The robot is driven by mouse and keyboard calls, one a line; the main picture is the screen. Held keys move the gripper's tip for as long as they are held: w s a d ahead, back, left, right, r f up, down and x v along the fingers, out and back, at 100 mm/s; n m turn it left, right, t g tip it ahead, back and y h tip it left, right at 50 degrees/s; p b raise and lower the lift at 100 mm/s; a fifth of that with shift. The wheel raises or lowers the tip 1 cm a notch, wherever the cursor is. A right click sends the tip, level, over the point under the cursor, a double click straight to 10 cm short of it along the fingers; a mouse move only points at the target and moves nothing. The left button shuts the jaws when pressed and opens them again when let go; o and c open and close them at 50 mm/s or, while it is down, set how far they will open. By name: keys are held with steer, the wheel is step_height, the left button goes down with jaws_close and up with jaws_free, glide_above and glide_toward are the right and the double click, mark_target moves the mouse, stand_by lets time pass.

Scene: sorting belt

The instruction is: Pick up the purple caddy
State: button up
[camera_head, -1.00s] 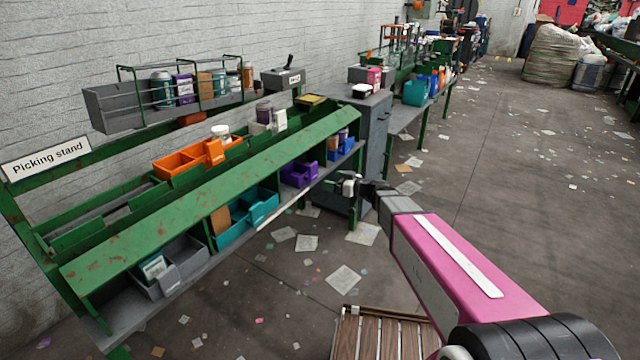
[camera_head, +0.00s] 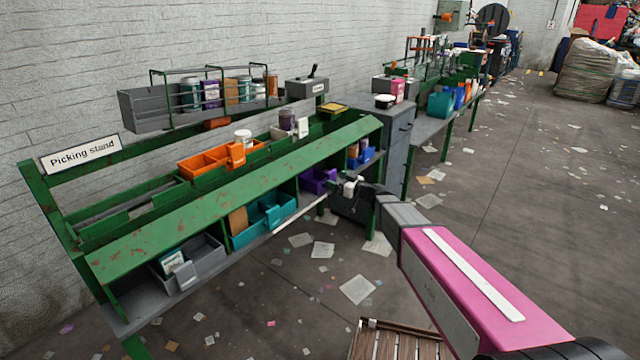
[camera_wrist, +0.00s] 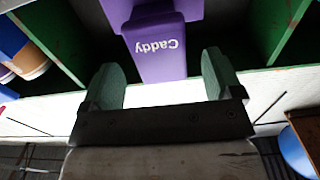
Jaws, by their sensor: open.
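The purple caddy (camera_head: 316,181) stands in a lower compartment of the green picking stand, toward its right end. In the wrist view the purple caddy (camera_wrist: 156,48) shows its front tab with the word "Caddy", upside down in the picture. My gripper (camera_wrist: 163,82) is open and empty, with one green-grey finger on each side of the tab's lower end. I cannot tell whether the fingers touch it. In the head view my gripper (camera_head: 348,188) is at the shelf's front edge, just right of the caddy. The caddy's far part is cut off in the wrist view.
Green dividers (camera_wrist: 290,28) flank the compartment. A teal caddy (camera_head: 262,220) and a grey caddy (camera_head: 190,265) sit in compartments to the left, a blue caddy (camera_head: 360,160) to the right. An orange caddy (camera_head: 205,162) is on the upper shelf.

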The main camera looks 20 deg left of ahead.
mark_target(333, 179)
steer(key=x, duration=0.3)
steer(key=shift+a, duration=0.1)
steer(key=c, duration=1.1)
steer(key=shift+o, duration=0.2)
